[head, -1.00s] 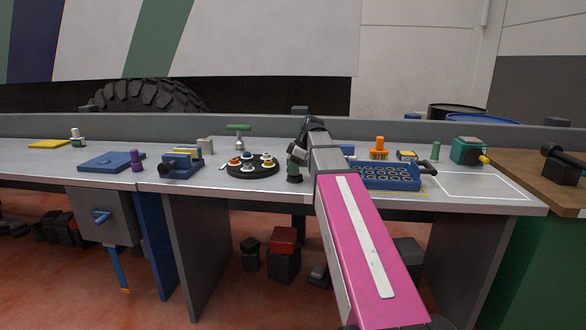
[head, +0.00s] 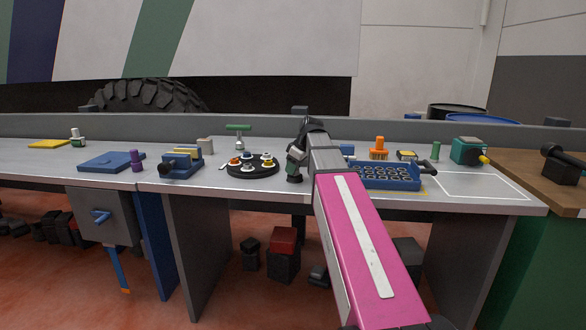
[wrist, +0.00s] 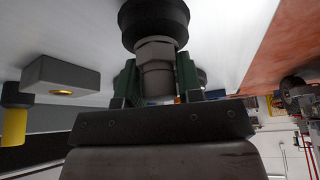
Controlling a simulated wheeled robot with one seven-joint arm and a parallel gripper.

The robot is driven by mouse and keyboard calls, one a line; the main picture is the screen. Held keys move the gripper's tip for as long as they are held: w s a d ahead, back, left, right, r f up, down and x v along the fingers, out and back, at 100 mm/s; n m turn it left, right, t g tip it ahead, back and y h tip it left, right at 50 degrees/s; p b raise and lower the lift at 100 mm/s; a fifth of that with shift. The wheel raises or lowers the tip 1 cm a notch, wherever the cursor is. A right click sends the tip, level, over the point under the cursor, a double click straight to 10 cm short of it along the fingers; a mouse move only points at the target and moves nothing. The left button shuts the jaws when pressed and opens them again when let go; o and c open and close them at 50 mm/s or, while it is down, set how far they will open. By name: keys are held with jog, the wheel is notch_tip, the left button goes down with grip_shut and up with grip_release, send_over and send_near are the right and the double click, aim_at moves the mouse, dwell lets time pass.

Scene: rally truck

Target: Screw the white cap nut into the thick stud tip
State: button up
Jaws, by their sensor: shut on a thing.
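My gripper (wrist: 157,82) is shut on a pale grey-white nut (wrist: 157,52), which I take to be the white cap nut. Its hex part shows beyond the green fingers. In the wrist view the nut's far end meets a black round piece (wrist: 153,22); no gap is visible, and any stud tip there is hidden. In the head view my gripper (head: 296,157) is over a small dark upright post (head: 294,175) on the bench, right of a round black tray (head: 252,171). Thread engagement cannot be seen.
The black tray holds several coloured pieces. A green-handled tool (head: 238,136) stands behind it. A blue vise-like block (head: 181,164) is to its left, and a blue rack (head: 388,177) is right of my arm. White-outlined bench space (head: 478,186) lies clear at right.

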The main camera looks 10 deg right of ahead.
jog(key=shift+m+t+h, duration=0.3)
jog(key=shift+m, duration=0.6)
jog(key=shift+w+d+m, duration=0.1)
jog(key=shift+m, duration=0.7)
jog(key=shift+h, duration=0.3)
jog(key=shift+m+t, duration=0.3)
jog(key=shift+m, duration=0.6)
jog(key=shift+h, duration=0.3)
